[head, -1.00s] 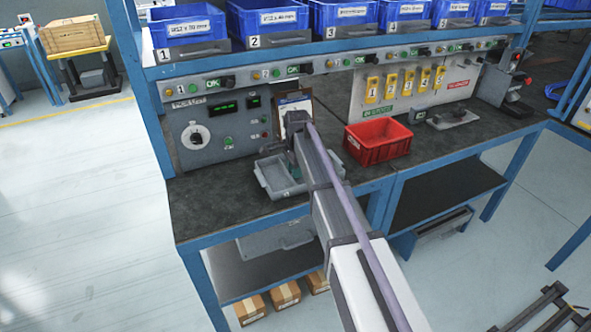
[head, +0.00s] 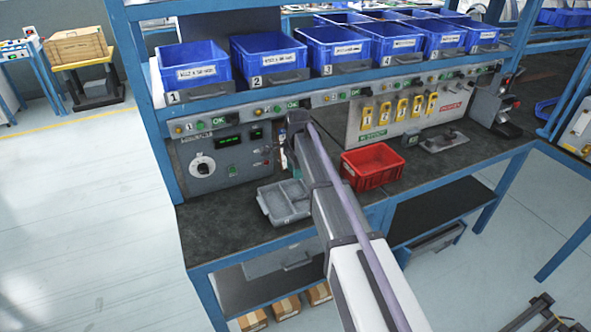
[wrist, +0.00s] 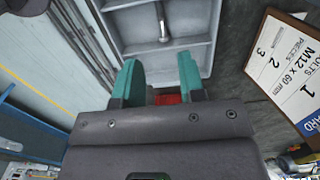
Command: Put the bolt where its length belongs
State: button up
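A metal bolt (wrist: 163,25) lies in a compartment of the grey divided tray (wrist: 205,40) in the wrist view. The tray also sits on the bench in the head view (head: 268,205), where the bolt cannot be made out. My gripper (wrist: 160,78) has two teal fingers, apart with nothing held between them. The bolt is beyond the fingertips, apart from them. In the head view my arm mostly hides the gripper. Blue numbered bins, including bin 1 (head: 190,68), bin 2 (head: 268,62) and bin 3 (head: 333,50), line the shelf; their length labels are too small to read surely.
A red crate (head: 372,167) stands right of the tray. A card (wrist: 285,70) reading "M12 x 60 mm" lies beside the tray in the wrist view. The control panel (head: 225,155) and shelf rail stand behind. Dark bench top is bare left of the tray.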

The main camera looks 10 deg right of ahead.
jog(key=s+d+r+n, duration=0.1)
jog(key=s+n, duration=1.4)
jog(key=s, duration=1.5)
jog(key=shift+r+p, duration=0.2)
jog(key=shift+p, duration=0.2)
jog(key=shift+d, duration=0.1)
